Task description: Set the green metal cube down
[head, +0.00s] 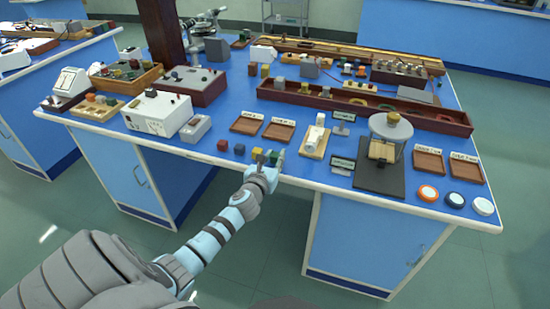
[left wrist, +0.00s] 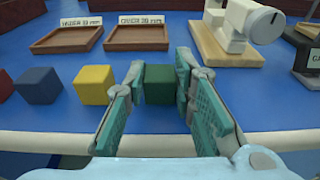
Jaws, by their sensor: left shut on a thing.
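The green metal cube (left wrist: 160,84) is between the fingers of my left gripper (left wrist: 160,92) in the left wrist view, at the front edge of the blue bench. The fingers are shut on its two sides. The cube looks at or just above the bench top; I cannot tell whether it touches. In the head view my left gripper (head: 266,162) is at the bench's front edge, and the green cube (head: 274,156) shows a little there. My right gripper is not in view.
Left of the gripper stand a yellow cube (left wrist: 93,84) and a blue cube (left wrist: 38,85), with a red cube (head: 223,146) further left. Behind are two wooden trays (left wrist: 138,45) (left wrist: 68,40). A white device on a wooden base (head: 315,141) stands to the right. Bare bench lies between cubes and trays.

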